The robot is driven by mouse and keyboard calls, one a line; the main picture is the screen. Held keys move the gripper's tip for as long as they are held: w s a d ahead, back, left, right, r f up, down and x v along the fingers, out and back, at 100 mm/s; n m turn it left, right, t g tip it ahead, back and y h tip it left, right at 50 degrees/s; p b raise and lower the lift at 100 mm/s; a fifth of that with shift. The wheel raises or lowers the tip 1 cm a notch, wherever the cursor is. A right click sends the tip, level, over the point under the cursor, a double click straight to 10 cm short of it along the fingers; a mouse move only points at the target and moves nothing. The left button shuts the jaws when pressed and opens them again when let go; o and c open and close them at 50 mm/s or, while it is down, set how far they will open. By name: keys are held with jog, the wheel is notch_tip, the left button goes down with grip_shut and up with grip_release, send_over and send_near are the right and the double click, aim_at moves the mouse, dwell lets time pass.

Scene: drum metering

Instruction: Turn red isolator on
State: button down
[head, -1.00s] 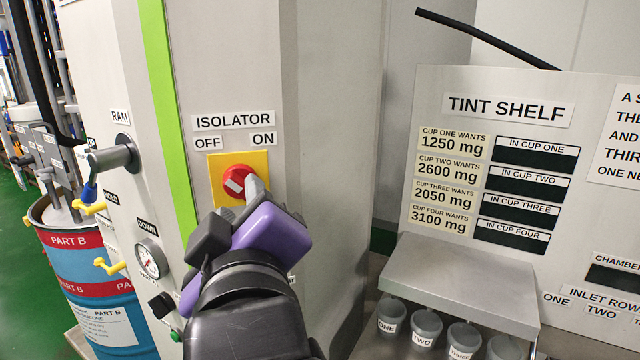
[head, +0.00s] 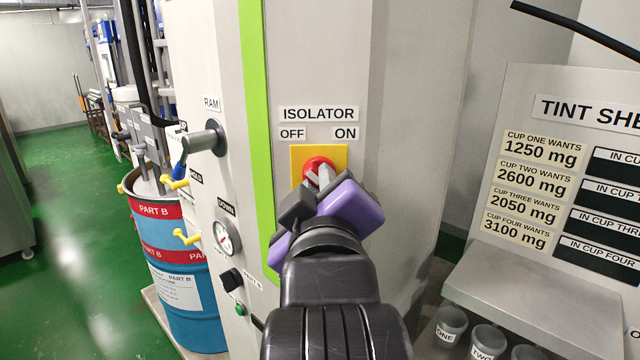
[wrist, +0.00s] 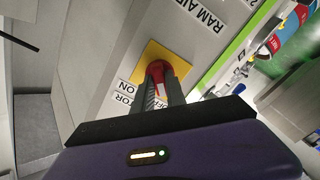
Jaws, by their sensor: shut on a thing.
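The red isolator (head: 318,163) is a round red knob on a yellow square plate (head: 338,153), on the grey cabinet front below the ISOLATOR label. OFF is labelled at upper left and ON at upper right. My gripper (head: 319,178) is at the knob, its fingers shut on the knob's grip; the fingers hide part of it. In the wrist view the red knob (wrist: 157,68) sits between the two fingertips (wrist: 160,85), with a white mark showing on its grip. The exact angle of the knob is hard to tell.
A blue drum (head: 185,290) stands further left. The tint shelf (head: 545,290) with cups is at right.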

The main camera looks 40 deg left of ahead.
jog(key=shift+m, duration=0.3)
jog(key=shift+f+m+p, duration=0.1)
jog(key=shift+m+p, duration=0.35)
jog(key=shift+m, duration=8.15)
jog(key=c, duration=1.4)
grip_release()
jog(key=shift+o, duration=0.2)
